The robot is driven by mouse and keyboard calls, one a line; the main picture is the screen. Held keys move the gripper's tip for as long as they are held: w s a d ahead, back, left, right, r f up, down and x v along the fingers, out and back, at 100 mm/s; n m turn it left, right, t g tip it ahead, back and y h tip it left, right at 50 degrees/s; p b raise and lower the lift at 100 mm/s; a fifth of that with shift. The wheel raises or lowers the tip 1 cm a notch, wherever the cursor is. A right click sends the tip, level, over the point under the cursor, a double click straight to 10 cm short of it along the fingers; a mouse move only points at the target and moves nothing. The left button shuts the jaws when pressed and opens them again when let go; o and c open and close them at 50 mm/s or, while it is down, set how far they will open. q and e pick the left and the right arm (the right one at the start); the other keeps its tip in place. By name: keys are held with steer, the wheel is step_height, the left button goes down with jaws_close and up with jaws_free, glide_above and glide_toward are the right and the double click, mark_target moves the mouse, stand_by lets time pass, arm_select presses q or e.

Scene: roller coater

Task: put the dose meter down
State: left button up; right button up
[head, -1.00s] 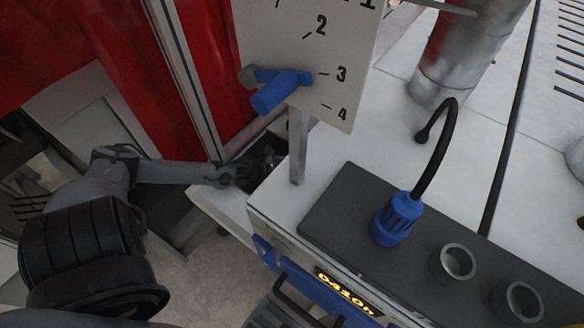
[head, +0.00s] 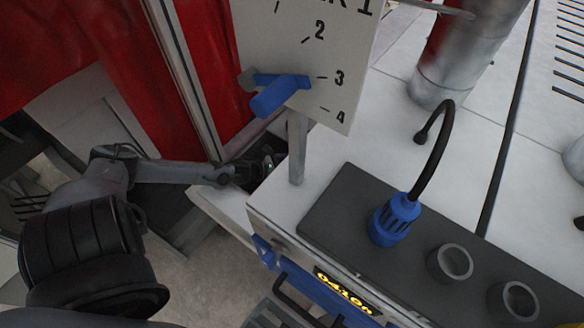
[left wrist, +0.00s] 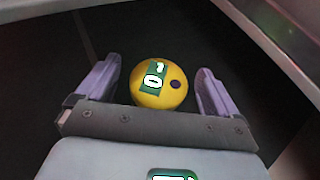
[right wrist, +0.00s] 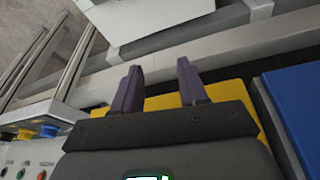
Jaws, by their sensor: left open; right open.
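The dose meter is a round yellow device (left wrist: 172,92) with a small green and white display and a dark button, seen in the left wrist view. It lies on a dark surface between the fingers of my left gripper (left wrist: 159,85), which is open, with a gap on each side. In the head view my left gripper (head: 262,168) reaches into a dark recess behind the panel post, and the meter is hard to make out there. My right gripper (right wrist: 160,88) is open and empty in the right wrist view, above grey rails and a yellow part.
A white number panel (head: 325,60) with a blue lever (head: 280,93) stands on a post close to my left gripper. A blue plug (head: 396,220) with a black cable sits on a dark block. A control panel (right wrist: 40,150) with coloured buttons shows in the right wrist view.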

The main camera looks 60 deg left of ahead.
arm_select(q)
steer(key=p+v, duration=0.4)
steer(key=v, duration=0.1)
steer(key=shift+s+r, duration=0.25)
steer(key=shift+r, duration=0.05)
steer(key=shift+s+a+r+p, duration=0.1)
steer(key=shift+s+a+p, duration=0.1)
steer(key=shift+s+p, duration=0.4)
